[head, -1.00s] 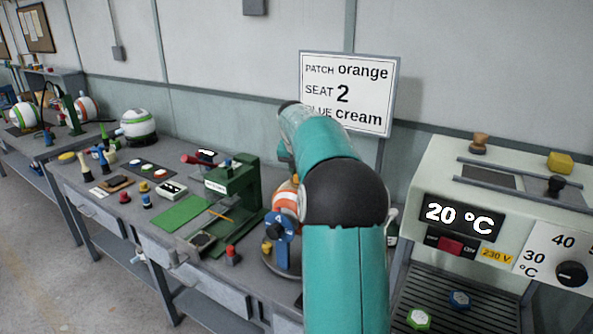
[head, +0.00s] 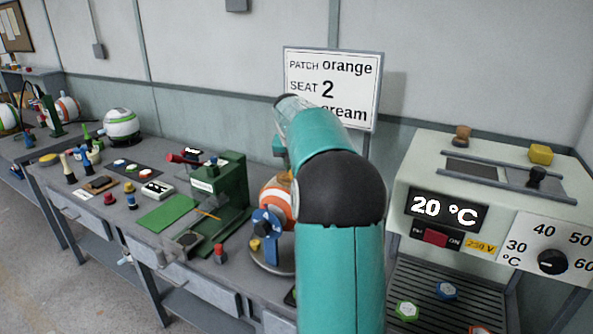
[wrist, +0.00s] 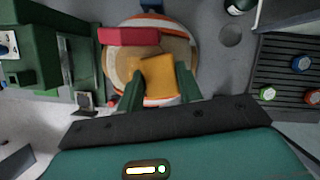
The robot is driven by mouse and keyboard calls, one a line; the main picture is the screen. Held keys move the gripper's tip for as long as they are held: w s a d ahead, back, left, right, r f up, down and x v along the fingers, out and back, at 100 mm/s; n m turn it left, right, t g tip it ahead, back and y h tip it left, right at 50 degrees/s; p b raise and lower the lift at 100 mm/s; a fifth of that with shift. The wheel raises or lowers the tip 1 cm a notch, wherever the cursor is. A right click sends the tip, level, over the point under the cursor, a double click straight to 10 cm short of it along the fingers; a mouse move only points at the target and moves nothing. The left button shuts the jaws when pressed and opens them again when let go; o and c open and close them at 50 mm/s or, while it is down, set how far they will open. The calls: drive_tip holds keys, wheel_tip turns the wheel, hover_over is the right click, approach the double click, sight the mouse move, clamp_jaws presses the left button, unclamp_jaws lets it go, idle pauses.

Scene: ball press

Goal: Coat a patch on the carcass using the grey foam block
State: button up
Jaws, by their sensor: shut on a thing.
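The carcass is an orange-and-white ball (head: 274,206) on a round stand beside the green press, partly hidden behind my arm. In the wrist view the ball (wrist: 178,22) lies under my gripper, with a tan area on its upper face. My gripper (wrist: 160,85) has its two green fingers shut on an orange-yellow block (wrist: 158,72). This block does not look grey. It is over the ball; I cannot tell whether it touches. A red bar (wrist: 128,35) shows just beyond the fingers. My gripper is hidden in the head view.
The green press (head: 222,190) stands left of the ball. The heater (head: 447,209) reading 20 °C is on the right. A sign (head: 330,88) reads patch orange, seat 2, with its last line partly hidden, ending in cream.

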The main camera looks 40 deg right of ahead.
drive_tip(key=shift+r, duration=2.35)
drive_tip(key=shift+r, duration=1.5)
